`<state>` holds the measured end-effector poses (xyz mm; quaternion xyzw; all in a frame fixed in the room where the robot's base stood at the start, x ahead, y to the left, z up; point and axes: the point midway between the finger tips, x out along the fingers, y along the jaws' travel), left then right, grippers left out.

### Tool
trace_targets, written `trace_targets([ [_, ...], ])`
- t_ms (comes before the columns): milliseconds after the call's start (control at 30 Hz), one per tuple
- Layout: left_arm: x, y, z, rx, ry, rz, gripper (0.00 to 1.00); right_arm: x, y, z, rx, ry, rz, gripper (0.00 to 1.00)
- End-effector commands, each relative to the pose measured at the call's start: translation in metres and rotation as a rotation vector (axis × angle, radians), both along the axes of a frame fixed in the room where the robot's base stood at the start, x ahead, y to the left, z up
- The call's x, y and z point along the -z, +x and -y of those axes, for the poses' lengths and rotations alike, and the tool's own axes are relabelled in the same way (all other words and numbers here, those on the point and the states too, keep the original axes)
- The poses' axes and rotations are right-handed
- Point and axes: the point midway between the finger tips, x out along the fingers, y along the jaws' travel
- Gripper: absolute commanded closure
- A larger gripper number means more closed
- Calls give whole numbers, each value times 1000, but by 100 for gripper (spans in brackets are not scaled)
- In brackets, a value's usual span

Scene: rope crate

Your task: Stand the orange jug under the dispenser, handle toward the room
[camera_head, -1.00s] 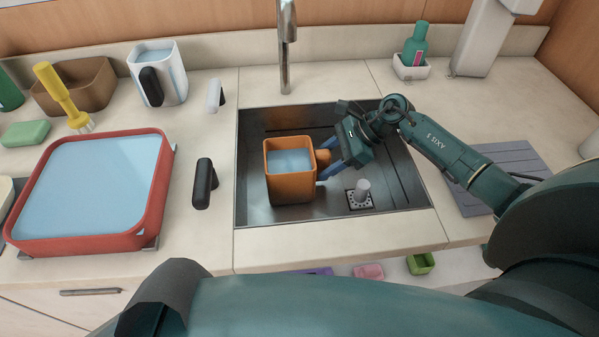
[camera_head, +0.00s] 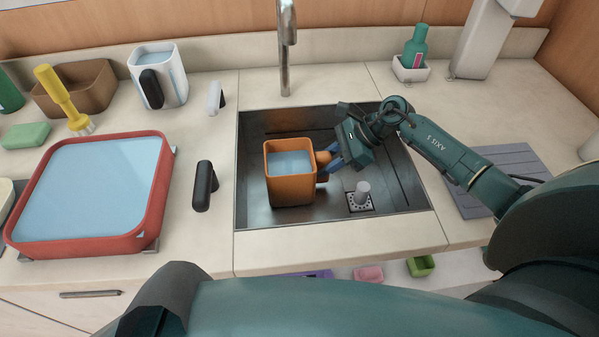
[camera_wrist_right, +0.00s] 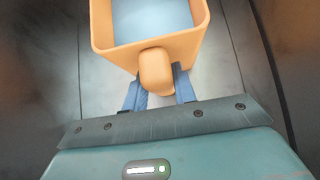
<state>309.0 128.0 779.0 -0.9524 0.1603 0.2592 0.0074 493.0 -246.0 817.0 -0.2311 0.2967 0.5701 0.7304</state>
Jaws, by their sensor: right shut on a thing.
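The orange jug (camera_head: 290,180) stands upright in the dark sink (camera_head: 270,125), with pale blue liquid inside. Its handle (camera_head: 323,158) points right, toward my right gripper (camera_head: 330,163). In the right wrist view the jug (camera_wrist_right: 190,45) is ahead of the gripper (camera_wrist_right: 160,90), and the blue fingers are shut on its handle (camera_wrist_right: 156,72), one on each side. A white tall fixture (camera_head: 485,38) at the back right looks like the dispenser; its top is cut off. My left gripper is not in view.
The tap (camera_head: 285,50) rises behind the sink. A red tray of liquid (camera_head: 158,190) and a black handle-like piece (camera_head: 204,185) are left. A green bottle (camera_head: 415,45) stands near the white fixture. A grey mat (camera_head: 505,160) lies right.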

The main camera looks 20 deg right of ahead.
Motion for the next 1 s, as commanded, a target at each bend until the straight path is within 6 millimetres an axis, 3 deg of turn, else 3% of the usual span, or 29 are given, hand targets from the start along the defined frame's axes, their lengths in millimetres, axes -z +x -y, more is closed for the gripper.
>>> trace_targets([
  [1000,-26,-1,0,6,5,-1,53,-50,0,0,-1,0,2,100],
])
